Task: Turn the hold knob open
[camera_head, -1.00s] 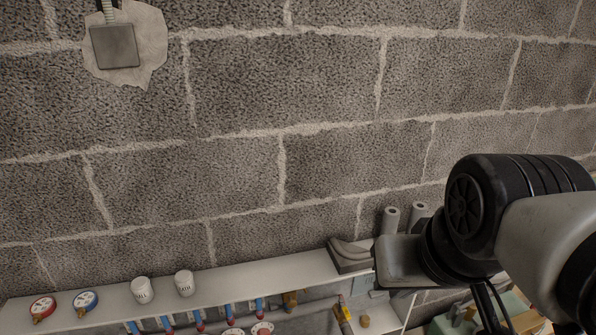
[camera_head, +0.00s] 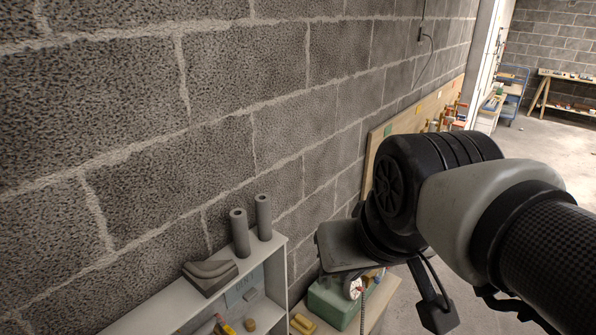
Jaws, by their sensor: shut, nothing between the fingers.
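I cannot make out a hold knob in this view. My arm fills the right side of the head view. The dark end of my gripper (camera_head: 438,314) hangs below the wrist, partly hidden by the arm, over the floor to the right of a bench. It is shut, with nothing seen in it, and apart from everything around it.
A white shelf unit (camera_head: 277,262) along the block wall holds grey tubes (camera_head: 240,232) and a grey moulded block (camera_head: 209,276). Right of it, a green box (camera_head: 331,304) and a dial gauge (camera_head: 354,289) sit on the bench. Beyond are a wooden wall board (camera_head: 376,146), a blue cart (camera_head: 512,92) and open floor.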

